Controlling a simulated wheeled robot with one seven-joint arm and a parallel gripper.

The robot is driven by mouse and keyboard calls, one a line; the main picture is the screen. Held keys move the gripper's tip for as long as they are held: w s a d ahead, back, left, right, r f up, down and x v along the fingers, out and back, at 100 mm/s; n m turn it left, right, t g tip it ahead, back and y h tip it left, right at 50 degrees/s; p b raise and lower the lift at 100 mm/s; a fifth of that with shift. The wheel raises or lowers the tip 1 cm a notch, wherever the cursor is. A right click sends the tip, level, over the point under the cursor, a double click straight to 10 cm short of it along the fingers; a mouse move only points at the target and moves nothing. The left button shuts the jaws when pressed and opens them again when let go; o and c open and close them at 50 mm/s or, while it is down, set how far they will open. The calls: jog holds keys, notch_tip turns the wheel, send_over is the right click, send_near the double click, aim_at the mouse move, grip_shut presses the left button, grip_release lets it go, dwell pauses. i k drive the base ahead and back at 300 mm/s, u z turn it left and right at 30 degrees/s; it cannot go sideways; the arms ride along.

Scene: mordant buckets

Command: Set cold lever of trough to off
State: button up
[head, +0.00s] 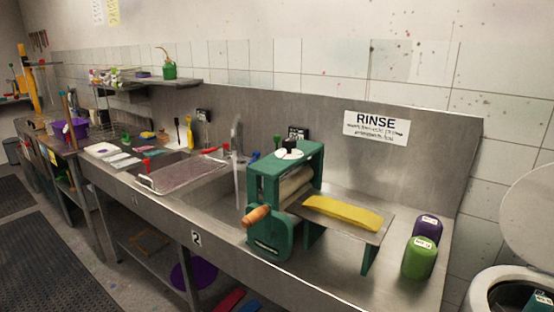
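The steel trough (213,193) runs along the wall in the head view, with a basin left of the green roller press. A grey tap (237,132) rises at the back of the basin. A pale vertical streak (237,185) below the tap looks like running water. My gripper is not in view.
The green press (270,238) with a wooden crank (256,215) stands right of the basin and hides part of it. A yellow cloth (343,213) lies on its bed. Purple (427,226) and green (418,258) containers stand at the right. Floor at lower left is clear.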

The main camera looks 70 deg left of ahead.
aim_at(255, 154)
jog(key=u, duration=2.5)
jog(key=i, duration=0.5)
jog(key=u, duration=0.4)
jog(key=k, duration=0.45)
jog(key=u, duration=1.05)
jog(key=i, duration=1.95)
jog(key=z, duration=1.05)
jog(key=i, duration=1)
jog(key=z, duration=1.2)
jog(key=i, duration=0.35)
jog(key=z, duration=0.3)
